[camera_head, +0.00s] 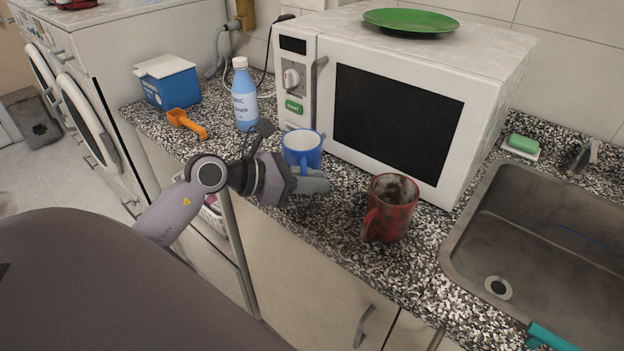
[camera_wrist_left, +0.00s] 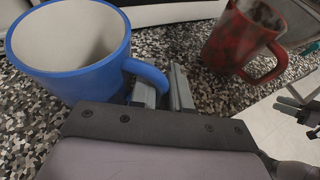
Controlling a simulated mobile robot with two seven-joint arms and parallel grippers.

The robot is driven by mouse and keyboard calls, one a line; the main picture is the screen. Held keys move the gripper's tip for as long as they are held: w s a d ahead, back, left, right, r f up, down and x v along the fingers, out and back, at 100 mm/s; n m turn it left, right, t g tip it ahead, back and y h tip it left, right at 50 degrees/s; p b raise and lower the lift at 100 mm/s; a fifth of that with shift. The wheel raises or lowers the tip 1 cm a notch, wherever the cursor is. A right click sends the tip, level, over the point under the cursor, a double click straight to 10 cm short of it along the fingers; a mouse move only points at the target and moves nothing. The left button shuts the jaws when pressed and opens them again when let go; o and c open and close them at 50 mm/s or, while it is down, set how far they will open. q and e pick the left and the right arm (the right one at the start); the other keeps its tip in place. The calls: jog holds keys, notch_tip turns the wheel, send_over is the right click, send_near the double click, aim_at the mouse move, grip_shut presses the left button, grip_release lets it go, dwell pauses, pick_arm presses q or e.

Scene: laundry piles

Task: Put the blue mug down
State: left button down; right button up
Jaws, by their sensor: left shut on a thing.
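The blue mug (camera_head: 302,147) is upright at the counter (camera_head: 330,238), in front of the microwave's left side. Its inside is white, and it looks empty in the left wrist view (camera_wrist_left: 70,50). My left gripper (camera_head: 312,183) is shut on the mug's handle, which sits between the two fingers (camera_wrist_left: 162,88) in the left wrist view. I cannot tell whether the mug's base touches the counter.
A stained red mug (camera_head: 390,208) stands to the right, near the sink (camera_head: 475,215). The microwave (camera_head: 430,60) is behind. A blue bottle (camera_head: 244,98), an orange scoop (camera_head: 187,123) and a blue box (camera_head: 168,85) stand left. Bare counter lies between the mugs.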

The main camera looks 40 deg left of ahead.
pick_arm(q)
jog(key=shift+r, duration=0.1)
jog(key=c, duration=1.1)
grip_release()
jog(key=shift+f, duration=0.2)
jog(key=shift+r, duration=0.15)
jog(key=b+v, duration=0.1)
jog(key=v, duration=1.1)
jog(key=shift+b, duration=0.35)
